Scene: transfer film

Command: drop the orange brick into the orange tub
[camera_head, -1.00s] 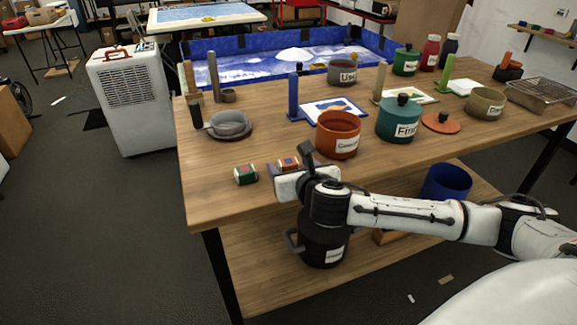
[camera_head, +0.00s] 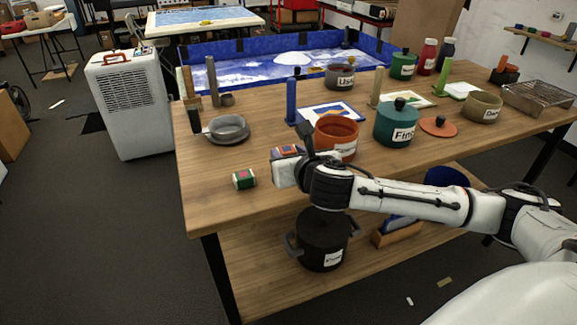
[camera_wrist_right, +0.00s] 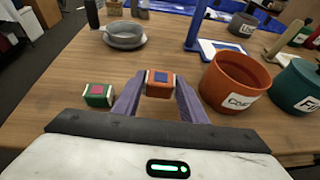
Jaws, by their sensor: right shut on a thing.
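The orange brick (camera_head: 288,150), with white ends and a purple patch, is between the purple fingers of my right gripper (camera_head: 284,155). In the right wrist view the fingers (camera_wrist_right: 160,88) are shut on both sides of the brick (camera_wrist_right: 160,84). It appears raised a little above the table. The orange tub (camera_head: 327,139), open on top with a white label, stands just to the right of the brick. In the right wrist view the tub (camera_wrist_right: 216,88) is right of the fingers, apart from them. My left gripper is not in view.
A green and white brick (camera_head: 244,179) lies to the left on the wooden table (camera_head: 215,205). A grey pan (camera_head: 228,129) is farther back. A teal pot (camera_head: 394,127) stands right of the tub, with an orange lid (camera_head: 438,128) beyond it. The front left tabletop is clear.

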